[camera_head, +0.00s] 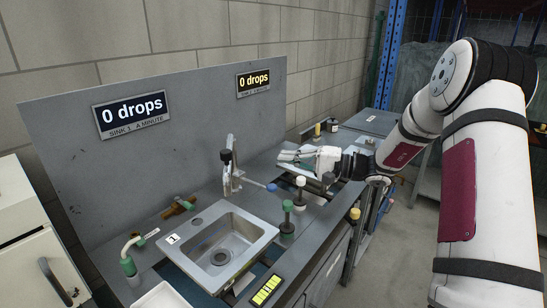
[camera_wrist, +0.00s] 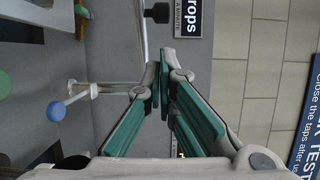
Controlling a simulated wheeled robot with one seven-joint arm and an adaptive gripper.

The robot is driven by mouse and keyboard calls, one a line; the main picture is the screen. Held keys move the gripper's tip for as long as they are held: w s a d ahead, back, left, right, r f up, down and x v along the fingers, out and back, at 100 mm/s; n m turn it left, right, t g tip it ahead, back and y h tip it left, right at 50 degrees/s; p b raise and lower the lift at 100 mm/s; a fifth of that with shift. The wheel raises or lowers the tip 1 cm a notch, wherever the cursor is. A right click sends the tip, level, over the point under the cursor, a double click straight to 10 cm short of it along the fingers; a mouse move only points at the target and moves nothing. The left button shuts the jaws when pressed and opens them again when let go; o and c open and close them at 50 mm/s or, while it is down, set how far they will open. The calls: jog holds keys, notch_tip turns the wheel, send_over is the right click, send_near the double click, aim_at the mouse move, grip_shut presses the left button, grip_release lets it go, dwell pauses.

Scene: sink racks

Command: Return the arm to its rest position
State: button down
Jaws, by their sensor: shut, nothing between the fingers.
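My gripper (camera_head: 286,156) is over the back right part of the bench in the head view, fingers pointing left. In the wrist view its green-padded fingers (camera_wrist: 164,82) are closed together, with nothing between them. My arm reaches in from the right side, bent at the elbow. A tap with a blue-ended lever (camera_head: 271,187) stands left of and below my gripper in the head view. A blue ball end (camera_wrist: 56,111) shows left of the fingers in the wrist view. No contact with my gripper is visible.
A sink (camera_head: 218,248) marked 1 is in the bench. A grey back panel (camera_head: 190,130) carries two signs reading 0 drops. A blue rack post (camera_head: 391,55) stands behind my arm.

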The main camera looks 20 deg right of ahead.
jog(key=s+a+r+n+g+h, duration=0.2)
jog(key=s+a+n+g+h, duration=0.15)
jog(key=s+a, duration=0.4)
jog(key=s+a+r+n+g+h, duration=0.2)
jog(key=s+a+g, duration=0.3)
jog(key=s, duration=0.5)
jog(key=s+d+r+t+h, duration=0.1)
jog(key=s+d+h, duration=0.2)
jog(key=s, duration=0.6)
jog(key=s+d+r+n+t+h, duration=0.1)
jog(key=s+d+r+t+h, duration=0.1)
jog(key=s+h, duration=0.4)
jog(key=s+d, duration=0.1)
jog(key=s, duration=0.2)
jog(key=shift+s, duration=0.3)
